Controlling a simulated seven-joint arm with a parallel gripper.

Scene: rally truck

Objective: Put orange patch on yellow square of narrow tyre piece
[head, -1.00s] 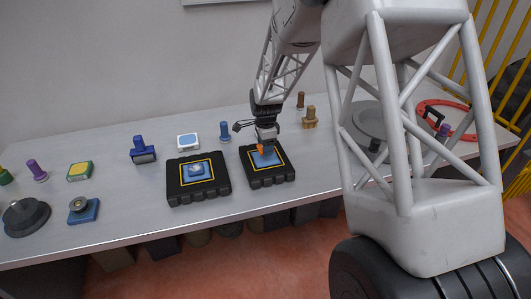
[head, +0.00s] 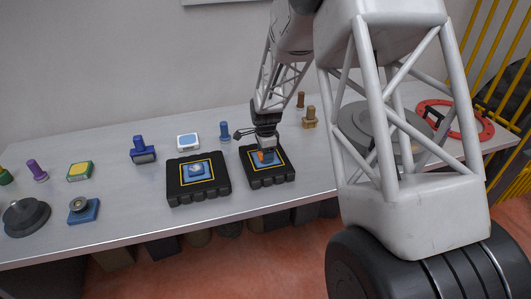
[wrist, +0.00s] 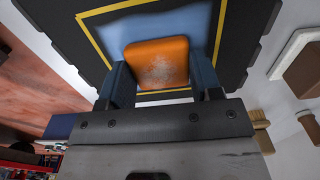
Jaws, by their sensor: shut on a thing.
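The narrow tyre piece (head: 286,176) is a black block on the table with a yellow square outline around a light blue area. My gripper (head: 266,150) is directly over this square, pointing down. It is shut on the orange patch (head: 266,157), which also shows between the two fingers in the wrist view (wrist: 157,62). There the patch overlaps the blue area, inside the yellow outline (wrist: 92,38) and close to its near edge. I cannot tell whether the patch touches the surface.
A wider black tyre piece (head: 174,192) with a blue piece on its square lies to the left. A blue peg-like tool (head: 224,131) and brown tools (head: 310,117) stand behind. The table front (head: 110,225) is clear.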

